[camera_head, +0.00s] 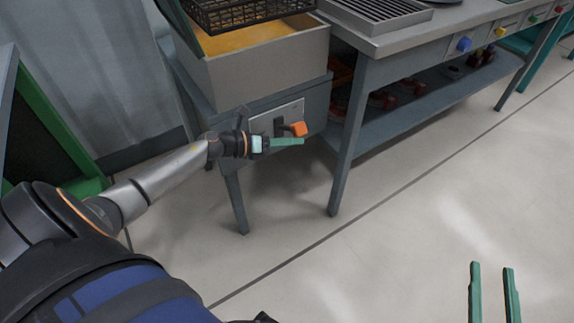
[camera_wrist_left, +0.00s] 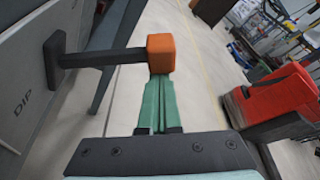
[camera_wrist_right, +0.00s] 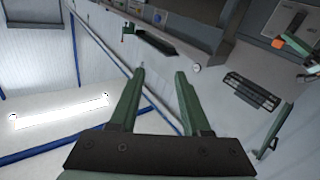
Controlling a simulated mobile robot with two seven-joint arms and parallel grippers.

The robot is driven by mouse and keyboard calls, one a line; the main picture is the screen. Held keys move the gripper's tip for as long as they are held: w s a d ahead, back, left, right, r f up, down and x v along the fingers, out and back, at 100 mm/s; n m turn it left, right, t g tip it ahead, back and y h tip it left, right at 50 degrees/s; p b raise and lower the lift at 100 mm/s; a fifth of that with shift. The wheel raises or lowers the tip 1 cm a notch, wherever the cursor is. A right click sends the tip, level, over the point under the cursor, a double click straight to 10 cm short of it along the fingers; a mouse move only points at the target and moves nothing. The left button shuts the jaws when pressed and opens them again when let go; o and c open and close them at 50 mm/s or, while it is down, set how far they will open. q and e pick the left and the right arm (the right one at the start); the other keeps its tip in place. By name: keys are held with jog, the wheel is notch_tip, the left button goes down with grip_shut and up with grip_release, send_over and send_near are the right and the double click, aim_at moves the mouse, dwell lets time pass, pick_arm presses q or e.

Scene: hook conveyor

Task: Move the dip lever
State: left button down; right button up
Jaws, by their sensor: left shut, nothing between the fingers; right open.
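The dip lever is a dark arm with an orange block grip (camera_head: 298,129), mounted on a grey panel below the orange-filled tank. In the left wrist view its orange grip (camera_wrist_left: 161,53) is at the top middle, on a dark bar from a panel marked DIP. My left gripper (camera_head: 302,142) has its green fingers together, with nothing between them. Its fingertips (camera_wrist_left: 158,78) lie right at the grip's lower edge in the left wrist view; I cannot tell if they touch. My right gripper (camera_head: 492,266) is open and empty over the floor, far from the lever; its spread fingers also show in the right wrist view (camera_wrist_right: 158,80).
A black wire basket (camera_head: 240,12) is over the tank (camera_head: 265,68). To the right stands a metal bench with coloured knobs (camera_head: 464,44) and a lower shelf (camera_head: 420,115) holding red items. The floor (camera_head: 400,230) in front is clear.

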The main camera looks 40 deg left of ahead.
pick_arm(q)
jog(key=shift+w+a+r, duration=0.1)
jog(key=shift+r, duration=0.15)
pick_arm(e)
jog(key=shift+f, duration=0.1)
pick_arm(q)
jog(key=shift+f, duration=0.1)
notch_tip(320, 180, down, 4)
jog(key=s+d+b, duration=0.1)
jog(key=d+b, duration=0.1)
jog(key=b, duration=0.1)
pick_arm(e)
jog(key=s+r+n+t+y, duration=0.2)
jog(key=s+r+n+y, duration=0.1)
jog(key=r, duration=0.4)
jog(key=s+r+n+t+y, duration=0.2)
jog(key=s+r+t+y, duration=0.15)
jog(key=r, duration=0.45)
pick_arm(q)
jog(key=p+v, duration=0.2)
jog(key=v, duration=0.8)
jog(key=shift+d, duration=0.15)
pick_arm(e)
jog(key=w+d+f+m+g+h, duration=0.1)
jog(key=w+f+m+g+h, duration=0.2)
jog(key=f, duration=0.6)
jog(key=shift+w+m+h, duration=0.4)
jog(key=shift+w+h, duration=0.45)
jog(key=shift+h, duration=0.2)
jog(key=shift+d, duration=0.1)
